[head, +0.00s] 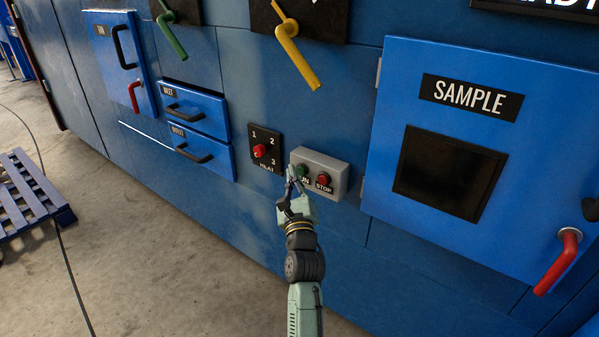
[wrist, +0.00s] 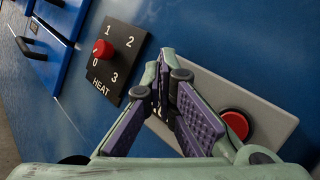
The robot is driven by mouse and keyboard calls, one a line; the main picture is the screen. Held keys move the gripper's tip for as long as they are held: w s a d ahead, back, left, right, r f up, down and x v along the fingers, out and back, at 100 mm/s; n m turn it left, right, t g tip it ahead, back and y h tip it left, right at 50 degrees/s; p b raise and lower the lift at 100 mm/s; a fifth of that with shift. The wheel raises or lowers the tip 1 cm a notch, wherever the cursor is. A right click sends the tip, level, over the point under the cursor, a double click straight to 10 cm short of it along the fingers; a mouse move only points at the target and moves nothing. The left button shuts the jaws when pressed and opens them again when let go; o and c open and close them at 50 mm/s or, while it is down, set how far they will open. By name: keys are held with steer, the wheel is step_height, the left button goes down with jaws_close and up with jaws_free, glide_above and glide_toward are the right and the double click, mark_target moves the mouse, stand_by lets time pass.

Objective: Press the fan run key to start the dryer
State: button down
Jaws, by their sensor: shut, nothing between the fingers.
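The grey control box (head: 335,168) is on the blue machine wall. Its green run key (head: 303,170) shows partly behind my fingers, with the label below it partly covered. The red stop key (head: 324,180) sits to its right, and also shows in the wrist view (wrist: 236,123). My gripper (head: 292,175) is shut and empty, its fingertips in front of the box's left part, close to the run key. In the wrist view my gripper (wrist: 164,72) hides the run key. I cannot tell whether the tips touch the key.
Left of the box is the heat dial (head: 260,151) with a red knob. A green lever (head: 172,38) and a yellow lever (head: 297,52) hang above. Two drawers (head: 205,112) are at left. The sample door (head: 395,75) is at right. A pallet (head: 30,190) lies on the floor.

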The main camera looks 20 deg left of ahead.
steer(key=shift+w+d, duration=0.15)
steer(key=shift+w, duration=0.25)
stand_by(0.4)
steer(key=shift+s, duration=0.15)
steer(key=shift+s+a+p, duration=0.25)
steer(key=shift+s+p, duration=0.45)
steer(key=shift+p, duration=0.25)
steer(key=s+p, duration=0.1)
steer(key=p, duration=0.1)
steer(key=s+a+p, duration=0.1)
steer(key=s+p, duration=0.1)
steer(key=p, duration=0.1)
steer(key=s+p, duration=0.1)
steer(key=p, duration=0.2)
steer(key=shift+s+a, duration=0.3)
steer(key=shift+a, duration=0.05)
stand_by(0.5)
